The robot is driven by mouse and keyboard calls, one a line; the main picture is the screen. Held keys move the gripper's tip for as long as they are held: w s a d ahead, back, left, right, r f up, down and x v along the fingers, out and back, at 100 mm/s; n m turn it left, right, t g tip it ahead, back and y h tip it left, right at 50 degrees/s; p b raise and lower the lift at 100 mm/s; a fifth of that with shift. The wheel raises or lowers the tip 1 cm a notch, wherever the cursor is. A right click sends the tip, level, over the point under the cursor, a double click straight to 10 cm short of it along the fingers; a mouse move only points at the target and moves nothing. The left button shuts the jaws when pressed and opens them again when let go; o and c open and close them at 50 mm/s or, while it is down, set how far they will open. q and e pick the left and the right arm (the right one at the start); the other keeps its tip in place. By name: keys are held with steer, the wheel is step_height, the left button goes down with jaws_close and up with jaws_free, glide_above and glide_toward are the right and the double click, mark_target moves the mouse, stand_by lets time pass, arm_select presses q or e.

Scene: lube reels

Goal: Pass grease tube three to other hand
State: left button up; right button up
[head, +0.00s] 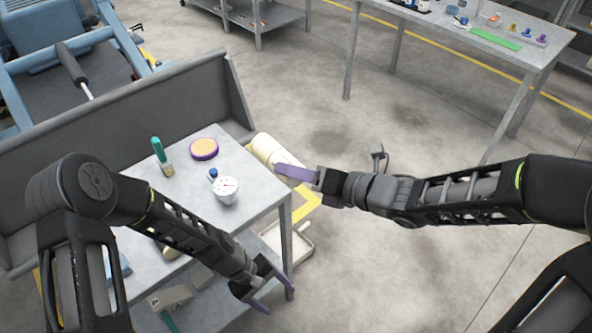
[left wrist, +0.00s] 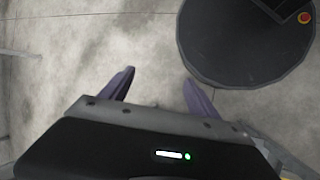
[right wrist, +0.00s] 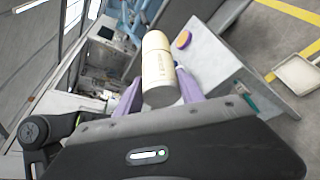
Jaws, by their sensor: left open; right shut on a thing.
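A cream cylindrical grease tube (head: 264,146) is held in the air beside the right edge of the grey table. My right gripper (head: 288,172) is shut on its near end. In the right wrist view the tube (right wrist: 157,62) points away from me between the purple fingers (right wrist: 159,92); its small printing is too blurred to read. My left gripper (head: 272,291) is open and empty, low by the table's front right leg and well below the tube. In the left wrist view its purple fingers (left wrist: 159,80) stand apart over bare floor.
A second table (head: 455,45) stands at the back right. The floor between is clear.

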arm_select(q)
steer(key=s+a+f+m+t+y, duration=0.1)
steer(key=s+a+f+m+t, duration=0.1)
steer(key=s, duration=0.7)
steer(key=a+f+m, duration=0.1)
steer(key=a+m, duration=0.1)
steer(key=a, duration=0.1)
steer(key=shift+s+f+y, duration=0.15)
steer(key=shift+s+y, duration=0.15)
steer(key=shift+s, duration=0.1)
